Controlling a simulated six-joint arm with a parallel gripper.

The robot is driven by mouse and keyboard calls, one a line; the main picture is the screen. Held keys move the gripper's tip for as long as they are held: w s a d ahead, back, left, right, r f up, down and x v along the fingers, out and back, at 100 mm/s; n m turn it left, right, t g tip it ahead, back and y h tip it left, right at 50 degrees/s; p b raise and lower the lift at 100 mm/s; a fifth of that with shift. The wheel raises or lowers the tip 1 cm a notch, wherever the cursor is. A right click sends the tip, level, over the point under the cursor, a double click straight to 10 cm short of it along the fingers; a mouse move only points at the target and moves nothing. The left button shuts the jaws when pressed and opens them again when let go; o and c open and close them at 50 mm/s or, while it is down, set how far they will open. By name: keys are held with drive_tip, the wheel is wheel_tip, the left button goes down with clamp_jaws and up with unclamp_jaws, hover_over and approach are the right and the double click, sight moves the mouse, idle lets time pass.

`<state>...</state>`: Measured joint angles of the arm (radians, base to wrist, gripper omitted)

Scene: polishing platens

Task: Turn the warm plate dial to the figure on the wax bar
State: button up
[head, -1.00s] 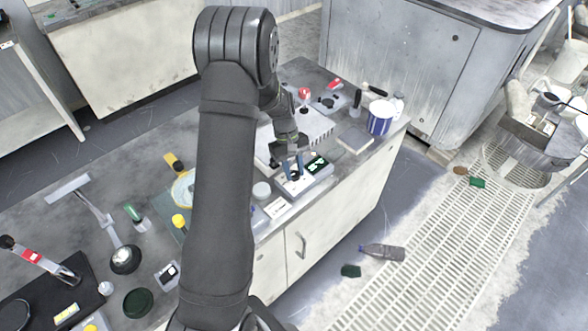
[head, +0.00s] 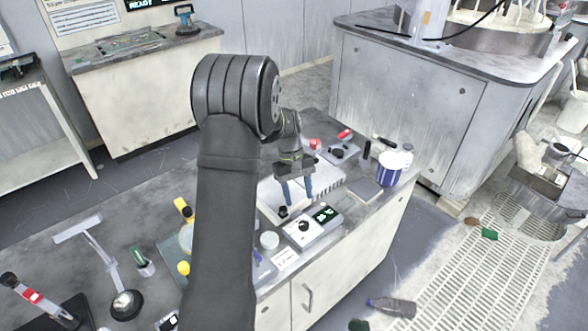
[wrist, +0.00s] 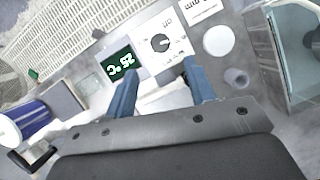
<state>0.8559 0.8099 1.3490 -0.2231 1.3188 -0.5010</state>
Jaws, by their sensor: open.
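The warm plate's control box has a white dial face with a black knob (head: 303,227), which also shows in the wrist view (wrist: 159,43). Beside it a dark green display (head: 325,214) reads 25 °C, upside down in the wrist view (wrist: 122,64). A pale mark shows on the knob, but the scale figures are too small to read. My gripper (head: 297,200) is open and empty, above and apart from the knob; its blue fingers show in the wrist view (wrist: 160,72). I cannot make out the wax bar or a figure on it.
A printed white card (head: 285,259) and a round pale lid (head: 269,240) are left of the box. A blue-and-white tub (head: 388,170) and a grey pad (head: 365,190) are right. A ribbed pale block (head: 327,180) stands behind. Yellow-topped items (head: 183,209) are further left.

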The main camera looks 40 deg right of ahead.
sight(304, 223)
drive_tip(key=a+v, duration=0.1)
drive_tip(key=v, duration=0.7)
drive_tip(key=shift+w+d+r, duration=0.15)
drive_tip(key=shift+d+r, duration=0.05)
drive_tip(key=shift+d, duration=0.3)
drive_tip(key=shift+f, duration=0.1)
drive_tip(key=x, duration=1.7)
drive_tip(key=shift+f, duration=0.1)
